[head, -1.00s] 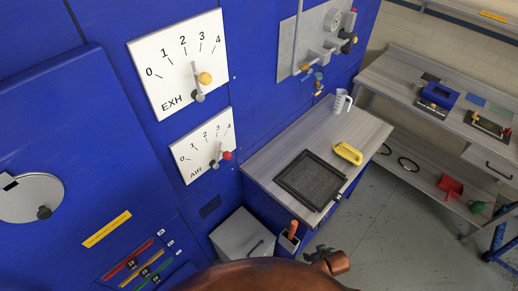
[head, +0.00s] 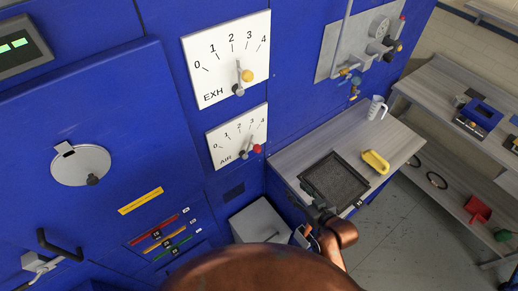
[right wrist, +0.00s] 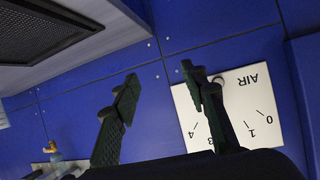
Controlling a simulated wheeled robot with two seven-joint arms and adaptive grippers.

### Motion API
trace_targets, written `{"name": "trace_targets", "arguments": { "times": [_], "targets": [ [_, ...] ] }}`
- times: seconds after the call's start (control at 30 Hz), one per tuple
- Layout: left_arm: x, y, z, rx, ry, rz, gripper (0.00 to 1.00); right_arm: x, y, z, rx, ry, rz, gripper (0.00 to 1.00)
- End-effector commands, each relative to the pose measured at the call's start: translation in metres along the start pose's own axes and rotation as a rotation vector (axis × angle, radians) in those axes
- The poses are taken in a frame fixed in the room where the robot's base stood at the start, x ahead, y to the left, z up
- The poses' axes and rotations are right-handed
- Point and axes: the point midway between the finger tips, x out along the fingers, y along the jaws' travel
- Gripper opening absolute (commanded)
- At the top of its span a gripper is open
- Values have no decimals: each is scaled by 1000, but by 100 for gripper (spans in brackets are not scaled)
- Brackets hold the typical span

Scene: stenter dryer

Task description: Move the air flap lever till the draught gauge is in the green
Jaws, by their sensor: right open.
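The air flap lever has a red knob (head: 257,149) and a grey pointer on the white AIR plate (head: 222,138). Its pointer stands near 3. My right gripper (head: 318,210) is open and empty, low and right of this plate, by the tray's front corner. In the right wrist view its spread fingers (right wrist: 160,75) face the blue wall. One finger overlaps the upside-down AIR plate (right wrist: 255,120) and hides most of the lever. A dark display (head: 18,47) with green blocks is cut off at upper left; I cannot tell if it is the draught gauge.
The similar EXH plate (head: 215,75) with a yellow knob (head: 247,75) is above. A bench holds a black mesh tray (head: 335,182), a yellow object (head: 375,161) and a white jug (head: 376,106). A grey box (head: 258,220) stands below.

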Motion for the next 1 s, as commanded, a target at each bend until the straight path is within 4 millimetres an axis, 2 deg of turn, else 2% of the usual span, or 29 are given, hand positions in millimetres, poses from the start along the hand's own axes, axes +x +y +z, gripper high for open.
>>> {"name": "trace_targets", "arguments": {
  "times": [0.03, 0.2, 0.3, 0.47, 0.8, 1.0],
  "targets": [
    [0, 0, 1, 0, -1, 0, 0, 12, -11, -23, -18, 68, -30, 40],
    [0, 0, 2, 0, -3, 0, 0, 39, -49, -96, -57, 305, -117, 40],
    [0, 0, 2, 0, -3, 0, 0, 45, -64, -125, -65, 403, -147, 40],
    [-2, 0, 2, 0, -3, 0, 0, 52, -73, -144, -67, 460, -163, 40],
    [-11, -1, 2, -1, -4, -1, 0, 96, -81, -167, -66, 460, -162, 40],
    [-14, -2, 1, -1, -3, -2, 0, 113, -84, -174, -67, 460, -162, 40]
  ]
}}
